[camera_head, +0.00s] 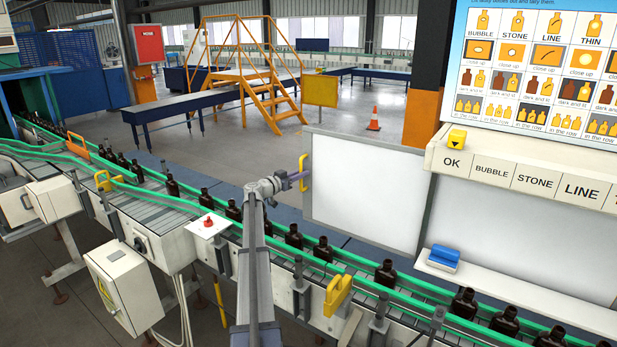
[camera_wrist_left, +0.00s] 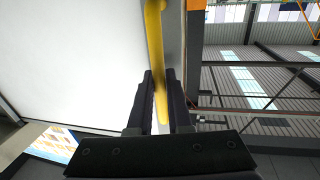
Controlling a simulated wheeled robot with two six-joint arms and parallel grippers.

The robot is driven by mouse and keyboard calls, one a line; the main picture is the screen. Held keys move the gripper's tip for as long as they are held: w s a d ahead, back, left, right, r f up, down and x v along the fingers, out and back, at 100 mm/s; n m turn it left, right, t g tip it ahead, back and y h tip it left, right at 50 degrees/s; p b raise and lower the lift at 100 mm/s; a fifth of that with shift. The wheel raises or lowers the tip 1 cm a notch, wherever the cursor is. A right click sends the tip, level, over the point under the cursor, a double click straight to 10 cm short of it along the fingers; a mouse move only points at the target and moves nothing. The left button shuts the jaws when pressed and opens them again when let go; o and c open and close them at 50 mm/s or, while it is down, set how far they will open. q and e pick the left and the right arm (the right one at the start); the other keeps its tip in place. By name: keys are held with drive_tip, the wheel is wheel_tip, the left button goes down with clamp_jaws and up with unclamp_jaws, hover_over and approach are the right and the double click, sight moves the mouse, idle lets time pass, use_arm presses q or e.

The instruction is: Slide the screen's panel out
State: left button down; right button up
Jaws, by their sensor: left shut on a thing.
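The screen's white panel (camera_head: 366,193) stands upright beyond the conveyor, to the right of my left gripper (camera_head: 303,176). A yellow handle (camera_head: 303,162) is at the panel's left edge. My left gripper is shut on this handle. In the left wrist view the yellow handle (camera_wrist_left: 155,50) runs down between the two dark fingers (camera_wrist_left: 160,100), and the white panel (camera_wrist_left: 75,60) fills the left side. My right gripper is not in view.
A conveyor with green rails (camera_head: 330,259) and several amber bottles (camera_head: 294,236) runs below my left arm. A white board (camera_head: 490,222) with a blue block (camera_head: 443,256) on its ledge is at the right. A yellow clamp (camera_head: 338,295) sits on the near rail.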

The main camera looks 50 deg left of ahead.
use_arm(q)
drive_tip(key=shift+a, duration=0.35)
drive_tip(key=c, duration=1.1)
unclamp_jaws()
drive_tip(key=shift+d+r, duration=0.1)
wheel_tip(320, 180, up, 10)
drive_tip(key=p, duration=1)
drive_tip(key=shift+s, duration=0.1)
